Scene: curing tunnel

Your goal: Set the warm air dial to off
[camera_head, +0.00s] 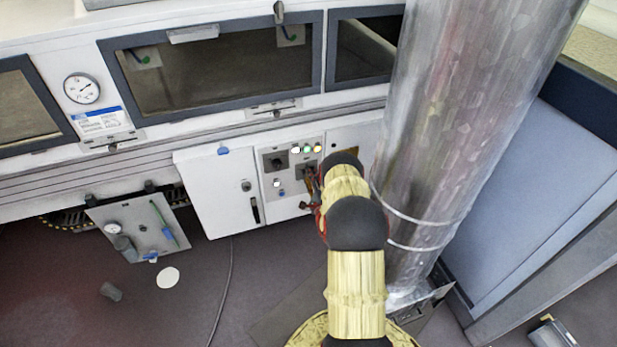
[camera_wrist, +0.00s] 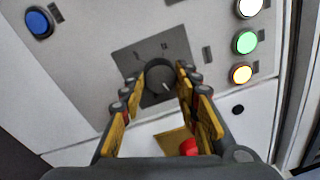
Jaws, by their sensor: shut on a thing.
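A dark round dial (camera_wrist: 160,82) with a pale pointer mark sits on a grey square plate (camera_wrist: 128,62) in the wrist view. The mark points toward the lower right there; the plate's lettering is too small to read. My gripper (camera_wrist: 161,84) has one finger on each side of the dial and is shut on it. In the head view my gripper (camera_head: 311,183) reaches the right-hand dial (camera_head: 307,171) of the control panel, partly hiding it. A second dark dial (camera_head: 278,162) is to its left. I cannot read which is labelled warm air.
White, green and yellow lamps (camera_wrist: 245,42) are beside the dial in the wrist view. A blue button (camera_wrist: 38,22) is at upper left. A white cabinet (camera_head: 222,190) adjoins the panel. A large metal duct (camera_head: 455,110) stands close right of my arm.

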